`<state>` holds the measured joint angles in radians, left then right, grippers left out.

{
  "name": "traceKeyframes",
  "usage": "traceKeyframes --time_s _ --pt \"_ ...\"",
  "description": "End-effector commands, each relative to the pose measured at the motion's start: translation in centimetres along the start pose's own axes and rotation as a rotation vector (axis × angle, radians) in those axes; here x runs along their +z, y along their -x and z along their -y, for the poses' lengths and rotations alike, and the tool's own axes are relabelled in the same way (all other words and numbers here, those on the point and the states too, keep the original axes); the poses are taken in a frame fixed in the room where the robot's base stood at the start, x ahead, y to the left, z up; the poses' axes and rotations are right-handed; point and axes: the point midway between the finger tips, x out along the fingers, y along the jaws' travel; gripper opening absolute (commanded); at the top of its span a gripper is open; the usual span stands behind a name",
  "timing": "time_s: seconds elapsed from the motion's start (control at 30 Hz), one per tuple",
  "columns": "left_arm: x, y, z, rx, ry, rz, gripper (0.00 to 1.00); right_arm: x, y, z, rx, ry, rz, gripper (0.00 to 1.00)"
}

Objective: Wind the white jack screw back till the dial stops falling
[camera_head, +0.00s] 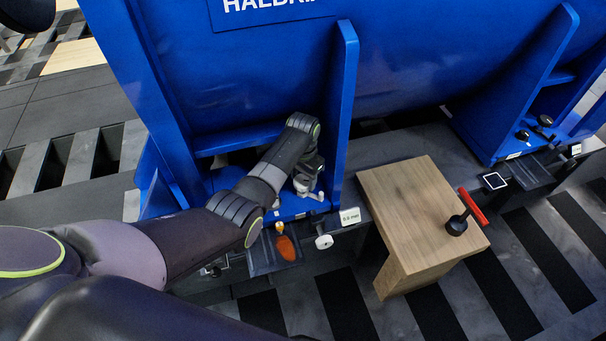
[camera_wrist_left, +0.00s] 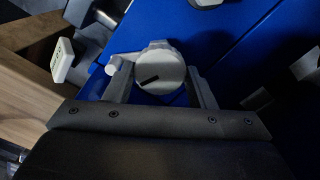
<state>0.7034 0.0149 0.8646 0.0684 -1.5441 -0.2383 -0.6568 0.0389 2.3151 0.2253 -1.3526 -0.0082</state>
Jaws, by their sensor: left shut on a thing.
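The white jack screw (camera_wrist_left: 160,72) shows in the left wrist view as a round white head with a black mark and a small side knob. It sits between the two fingers of my left gripper (camera_wrist_left: 158,92), which is shut on it. In the head view my left gripper (camera_head: 308,178) is down at the blue motor foot, and my arm partly hides the screw. The dial's small white display (camera_head: 350,217) stands just right of the foot and seems to read 0.0 mm, in very small print. It also shows edge-on in the left wrist view (camera_wrist_left: 63,60). My right gripper is not in view.
The blue motor (camera_head: 250,75) and its upright rib (camera_head: 342,110) rise close to my left gripper. A second white knob (camera_head: 324,241) and an orange-handled tool (camera_head: 286,247) are in front.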

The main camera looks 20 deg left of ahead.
Motion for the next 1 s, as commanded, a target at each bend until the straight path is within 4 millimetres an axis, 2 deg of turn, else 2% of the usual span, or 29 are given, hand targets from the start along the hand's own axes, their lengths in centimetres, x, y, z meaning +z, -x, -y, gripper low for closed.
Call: traceKeyframes --time_s 0.07,0.5,0.8,1.0 --pt "0.0 0.5 0.0 0.001 0.055 0.001 0.27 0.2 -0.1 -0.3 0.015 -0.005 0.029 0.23" --pt "0.0 0.4 0.0 0.001 0.463 0.001 0.27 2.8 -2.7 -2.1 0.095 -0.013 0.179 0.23" --pt "-0.1 0.3 0.1 0.001 0.748 -0.001 0.27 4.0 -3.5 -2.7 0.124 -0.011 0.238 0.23" --pt "-0.1 0.3 0.1 0.001 0.931 -0.001 0.27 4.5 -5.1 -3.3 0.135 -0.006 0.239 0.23"
